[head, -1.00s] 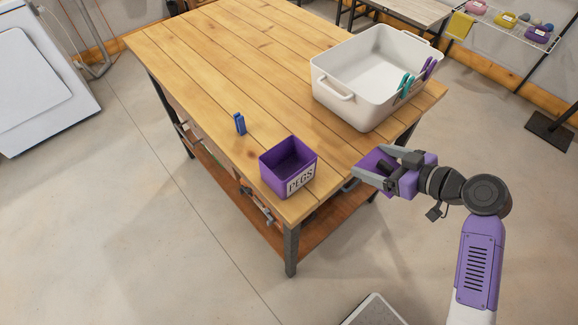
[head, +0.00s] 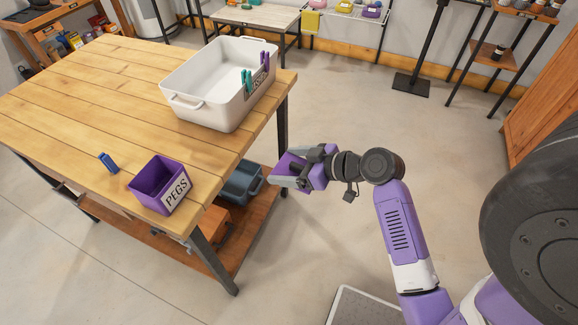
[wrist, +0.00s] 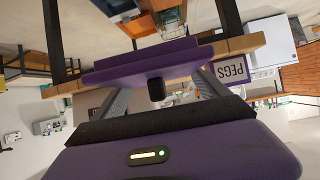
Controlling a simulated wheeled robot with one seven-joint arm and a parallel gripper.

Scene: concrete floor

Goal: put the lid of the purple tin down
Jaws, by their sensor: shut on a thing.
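The purple tin (head: 150,192), labelled PEGS, stands open and looks empty on the near corner of the wooden table. It also shows in the wrist view (wrist: 229,72), with its label upside down. My gripper (head: 294,168) is shut on the lid (head: 284,162), a flat purple piece with a black knob. In the wrist view, the lid (wrist: 150,66) spans the space ahead of the fingers, and the knob (wrist: 156,90) sits between them. The gripper is to the right of the table's edge, apart from the tin. Part of the lid is hidden behind the fingers.
A blue peg (head: 108,162) lies left of the tin on the wooden table (head: 75,115). A white tub (head: 190,108) with teal and purple pegs clipped to its rim stands toward the right edge. The tabletop's left and middle are mostly clear.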

